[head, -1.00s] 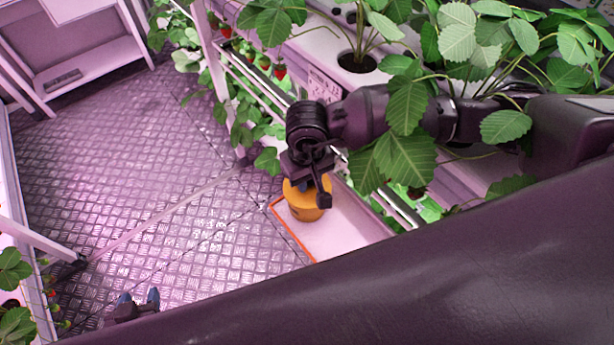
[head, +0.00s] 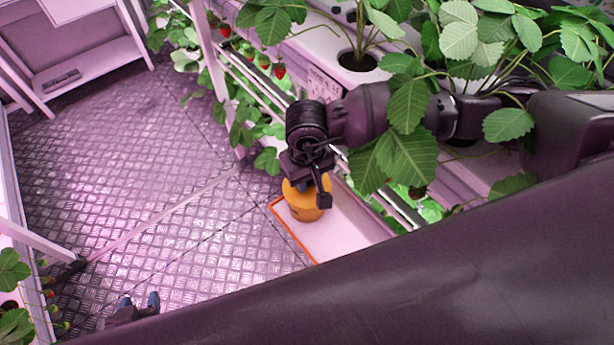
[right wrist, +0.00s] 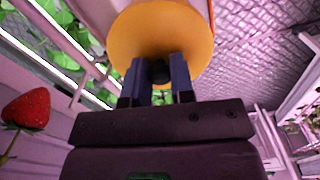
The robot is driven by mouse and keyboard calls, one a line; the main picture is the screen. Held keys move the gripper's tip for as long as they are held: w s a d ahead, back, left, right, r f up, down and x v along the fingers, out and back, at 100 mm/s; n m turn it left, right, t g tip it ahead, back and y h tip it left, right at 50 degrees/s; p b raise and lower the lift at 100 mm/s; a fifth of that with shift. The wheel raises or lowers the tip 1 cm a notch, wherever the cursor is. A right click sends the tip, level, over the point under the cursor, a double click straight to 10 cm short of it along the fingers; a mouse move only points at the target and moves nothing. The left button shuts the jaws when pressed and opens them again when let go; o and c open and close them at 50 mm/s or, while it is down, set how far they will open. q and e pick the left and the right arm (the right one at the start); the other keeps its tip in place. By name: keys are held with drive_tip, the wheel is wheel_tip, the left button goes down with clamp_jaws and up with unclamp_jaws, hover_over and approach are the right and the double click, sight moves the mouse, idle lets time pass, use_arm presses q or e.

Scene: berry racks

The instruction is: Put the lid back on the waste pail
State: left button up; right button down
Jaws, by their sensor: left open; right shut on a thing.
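My right gripper (right wrist: 160,78) is shut on the dark knob of the round orange lid (right wrist: 130,45). In the head view my right gripper (head: 309,184) points down over an orange round thing (head: 305,207) at the corner of a pale tray. This thing looks like the lid with the waste pail beneath, but the gripper covers part of it. I cannot tell whether the lid touches the pail's rim or sits level. My left gripper (head: 139,302) is open and empty at the bottom left, above the floor, with blue fingertips.
The pale tray (head: 345,228) with an orange edge lies beside the rack. Strawberry plants (head: 400,150) hang over my right arm. A red strawberry (right wrist: 27,108) shows close by in the right wrist view. The metal floor (head: 150,170) is clear to the left.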

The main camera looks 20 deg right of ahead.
idle(0.4)
drive_tip(key=c, duration=0.9)
unclamp_jaws()
drive_tip(key=o, duration=0.5)
drive_tip(key=shift+r, duration=0.15)
drive_tip(key=shift+r+p, duration=0.55)
drive_tip(key=shift+r, duration=0.65)
drive_tip(key=shift+r+p, duration=0.3)
drive_tip(key=shift+r, duration=0.5)
drive_tip(key=shift+r+p, duration=0.4)
drive_tip(key=shift+r, duration=1)
